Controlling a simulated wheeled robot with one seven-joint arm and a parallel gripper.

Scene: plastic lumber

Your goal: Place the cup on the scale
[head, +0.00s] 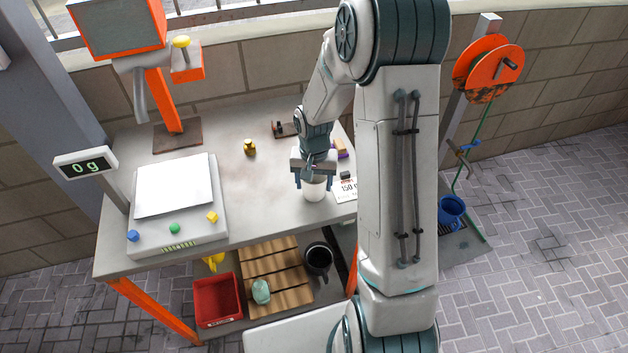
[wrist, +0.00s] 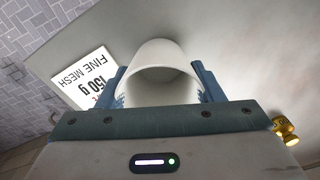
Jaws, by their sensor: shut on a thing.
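The white cup (head: 314,188) is at the right part of the table, below my gripper (head: 312,176). My gripper is shut on the cup, with a blue finger on each side of it. In the wrist view the cup (wrist: 160,75) sits between the two fingers (wrist: 160,90), its open mouth facing the camera. I cannot tell whether its base touches the table. The scale (head: 178,236) stands at the left of the table, with a white plate (head: 174,187) on top that is bare. Its display (head: 86,163) reads 0 g.
A card marked 150 g (head: 345,189) lies right of the cup. A brass weight (head: 250,147) stands between scale and gripper, towards the back. Small blue, green and yellow pieces sit on the scale's front edge. An orange-framed device (head: 160,90) stands behind the scale.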

